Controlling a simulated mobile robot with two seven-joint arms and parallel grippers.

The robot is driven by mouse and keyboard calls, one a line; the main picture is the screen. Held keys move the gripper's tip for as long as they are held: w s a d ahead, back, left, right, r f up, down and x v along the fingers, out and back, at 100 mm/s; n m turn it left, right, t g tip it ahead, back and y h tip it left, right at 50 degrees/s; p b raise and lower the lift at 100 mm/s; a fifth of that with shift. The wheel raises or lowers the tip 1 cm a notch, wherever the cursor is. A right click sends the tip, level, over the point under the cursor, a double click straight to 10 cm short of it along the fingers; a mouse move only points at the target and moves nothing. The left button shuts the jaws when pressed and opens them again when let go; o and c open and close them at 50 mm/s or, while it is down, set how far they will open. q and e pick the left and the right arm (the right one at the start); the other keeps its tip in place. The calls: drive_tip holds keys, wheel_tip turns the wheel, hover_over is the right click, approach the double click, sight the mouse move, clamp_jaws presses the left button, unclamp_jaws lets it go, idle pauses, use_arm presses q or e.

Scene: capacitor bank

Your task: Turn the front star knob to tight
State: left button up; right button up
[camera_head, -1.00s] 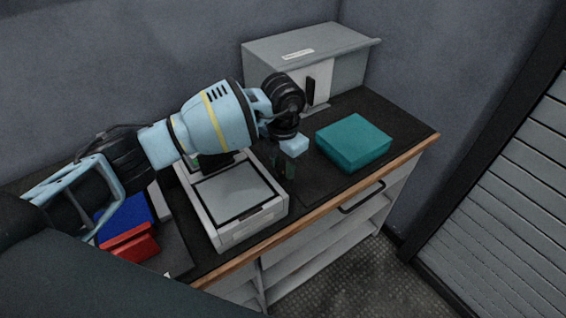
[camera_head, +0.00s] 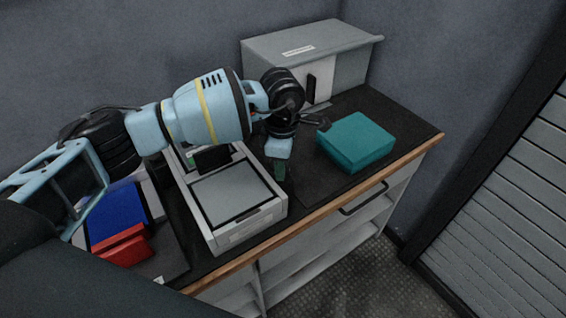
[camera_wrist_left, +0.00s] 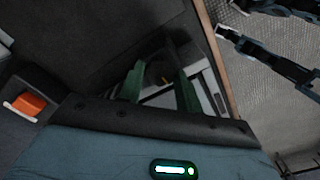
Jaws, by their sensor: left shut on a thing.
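My left gripper (camera_head: 279,170) is over the worktop at the right side of a pale grey device with a framed panel (camera_head: 230,193). In the left wrist view, its two green fingers (camera_wrist_left: 160,85) stand either side of a small dark part with a yellow mark (camera_wrist_left: 166,77), which looks like the star knob. The gripper is shut on this part. In the head view, the gripper and wrist hide the knob, so its shape and setting cannot be read.
A teal block (camera_head: 357,141) lies on the dark worktop right of my left gripper. A grey cabinet (camera_head: 310,55) stands at the back. A blue block (camera_head: 118,212) and a red one (camera_head: 125,244) are at the left. The worktop has a wooden front edge (camera_head: 330,212).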

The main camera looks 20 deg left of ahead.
use_arm(q)
drive_tip(key=m+b, duration=0.1)
drive_tip(key=m, duration=0.4)
drive_tip(key=shift+m+b, duration=0.3)
drive_tip(key=m+b, duration=0.2)
drive_tip(key=m, duration=0.4)
drive_tip(key=m+b, duration=0.2)
drive_tip(key=m, duration=0.1)
drive_tip(key=shift+m, duration=0.4)
drive_tip(key=shift+m+b, duration=0.8)
drive_tip(key=shift+m, duration=1.1)
use_arm(e)
drive_tip(key=s+f+g, duration=0.1)
drive_tip(key=s+f, duration=0.2)
drive_tip(key=f, duration=0.5)
drive_tip(key=shift+s+a, duration=0.15)
drive_tip(key=shift+a, duration=0.05)
use_arm(q)
drive_tip(key=shift+r, duration=0.1)
drive_tip(key=o, duration=1)
